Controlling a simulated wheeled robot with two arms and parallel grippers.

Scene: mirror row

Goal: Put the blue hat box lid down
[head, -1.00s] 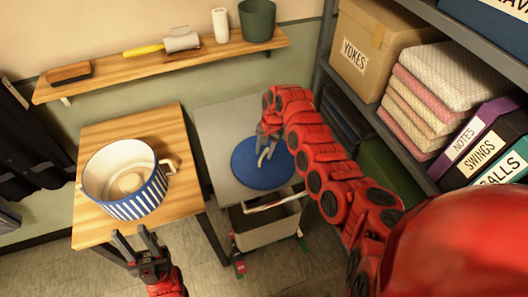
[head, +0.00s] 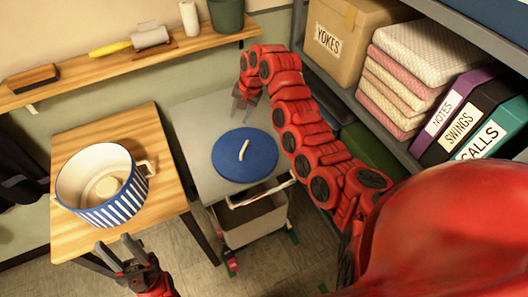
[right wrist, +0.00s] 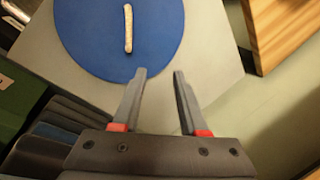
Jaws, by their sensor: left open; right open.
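The blue hat box lid (head: 232,166) lies flat on the grey surface (head: 190,125), its pale handle (head: 243,150) on top. It also shows in the right wrist view (right wrist: 90,40). My right gripper (head: 243,108) is open and empty behind the lid, apart from it; in the right wrist view its jaws (right wrist: 160,75) are spread with nothing between them. The open striped blue and white box (head: 115,210) stands on the wooden table (head: 80,145) to the left, with a pale ring-like shape inside. My left gripper (head: 125,248) is open and empty in front of that table.
A bin (head: 250,220) sits below the grey surface. A wall shelf (head: 120,65) with a brush, a roller and pots runs along the back. At right, a shelf unit holds a YOKES box (head: 335,45), folded cloths (head: 410,75) and binders (head: 460,125).

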